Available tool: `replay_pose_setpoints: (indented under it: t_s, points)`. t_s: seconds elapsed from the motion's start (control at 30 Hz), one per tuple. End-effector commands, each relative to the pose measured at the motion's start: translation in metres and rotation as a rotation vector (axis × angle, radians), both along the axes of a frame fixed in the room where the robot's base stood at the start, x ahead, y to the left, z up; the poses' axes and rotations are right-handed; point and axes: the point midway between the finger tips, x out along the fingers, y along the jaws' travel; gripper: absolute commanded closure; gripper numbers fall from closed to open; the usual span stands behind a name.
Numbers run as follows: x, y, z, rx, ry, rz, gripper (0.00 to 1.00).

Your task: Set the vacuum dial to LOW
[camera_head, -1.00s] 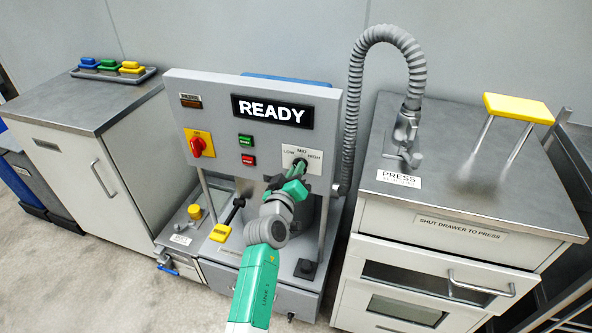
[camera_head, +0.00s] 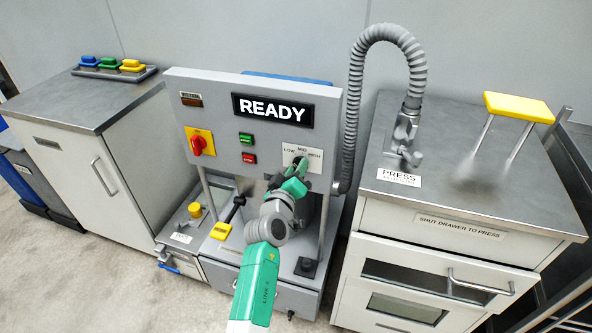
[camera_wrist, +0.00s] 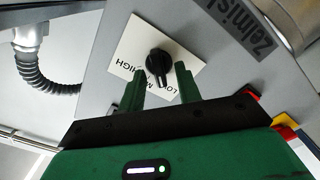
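The vacuum dial is a black knob (camera_wrist: 158,62) on a white plate (camera_wrist: 126,42) marked LOW, MID and HIGH, which appears upside down in the wrist view. The knob's narrow end points toward the lower edge of that view, on the LOW–MID side; its exact setting cannot be told. My gripper (camera_wrist: 160,78) is open, with one green finger on each side of the knob and small gaps showing. In the head view the plate (camera_head: 290,152) is on the machine panel, and my gripper (camera_head: 299,170) covers much of the dial.
The panel holds a READY display (camera_head: 272,109), green (camera_head: 246,139) and red (camera_head: 249,158) buttons, and a red switch (camera_head: 198,145). A grey corrugated hose (camera_head: 350,110) runs close to the right of the dial. A press cabinet (camera_head: 480,190) stands further right.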

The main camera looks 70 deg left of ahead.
Motion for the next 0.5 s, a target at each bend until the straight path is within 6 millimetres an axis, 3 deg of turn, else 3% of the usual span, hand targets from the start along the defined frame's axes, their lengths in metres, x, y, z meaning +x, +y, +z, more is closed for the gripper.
replay_pose_setpoints:
  t_s: [0.23,0.5]
  points:
    - [-0.002,-0.003,0.001,0.001,0.001,0.000,0.66]
    - [-0.034,-0.044,0.004,0.000,0.003,-0.001,0.66]
